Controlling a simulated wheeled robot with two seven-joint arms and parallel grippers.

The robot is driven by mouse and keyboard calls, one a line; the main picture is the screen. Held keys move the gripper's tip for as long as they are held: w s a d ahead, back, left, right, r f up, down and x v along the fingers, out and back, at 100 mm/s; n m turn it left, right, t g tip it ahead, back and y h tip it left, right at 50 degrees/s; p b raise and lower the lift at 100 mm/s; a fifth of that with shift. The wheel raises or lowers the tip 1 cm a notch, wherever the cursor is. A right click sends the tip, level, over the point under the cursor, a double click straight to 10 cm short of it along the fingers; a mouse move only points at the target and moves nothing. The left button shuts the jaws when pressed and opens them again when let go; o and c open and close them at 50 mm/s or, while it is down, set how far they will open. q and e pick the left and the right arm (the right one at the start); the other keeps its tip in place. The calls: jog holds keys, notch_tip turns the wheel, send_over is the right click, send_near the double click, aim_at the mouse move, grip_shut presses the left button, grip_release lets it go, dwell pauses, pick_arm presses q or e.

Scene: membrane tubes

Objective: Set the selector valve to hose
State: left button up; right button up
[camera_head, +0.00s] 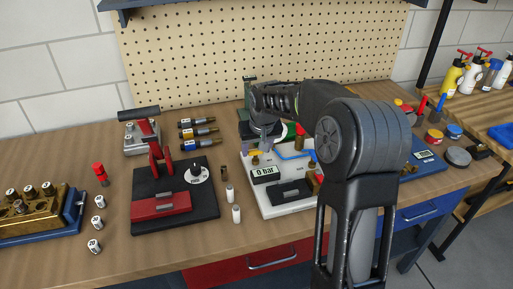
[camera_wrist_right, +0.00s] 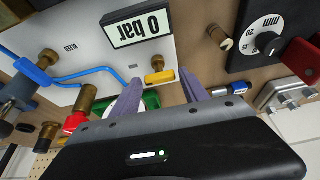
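A white panel (camera_head: 262,205) with a "0 bar" display (camera_head: 264,171) stands mid-bench; the display also shows upside down in the right wrist view (camera_wrist_right: 137,27). A yellow handle (camera_wrist_right: 160,77) on a brass fitting sits beside the display, also in the head view (camera_head: 254,154). A green part (camera_wrist_right: 151,99) lies partly behind my fingers. I cannot tell for sure which is the selector valve. My right gripper (camera_wrist_right: 160,74) is open, its two fingers apart on either side of the yellow handle in the picture; contact is not visible. In the head view my arm hides much of the panel. My left gripper is not in view.
A black base with a dial and red press (camera_head: 160,200) stands left of the panel. Small white vials (camera_head: 236,214) stand between them. A blue tube (camera_wrist_right: 85,76) and a red part (camera_wrist_right: 75,121) are near my gripper. A pegboard (camera_head: 250,50) is behind.

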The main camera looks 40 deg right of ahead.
jog(key=shift+o, duration=1.2)
jog(key=v, duration=0.7)
jog(key=shift+r+b, duration=0.3)
jog(key=shift+r, duration=0.1)
jog(key=shift+s, duration=0.1)
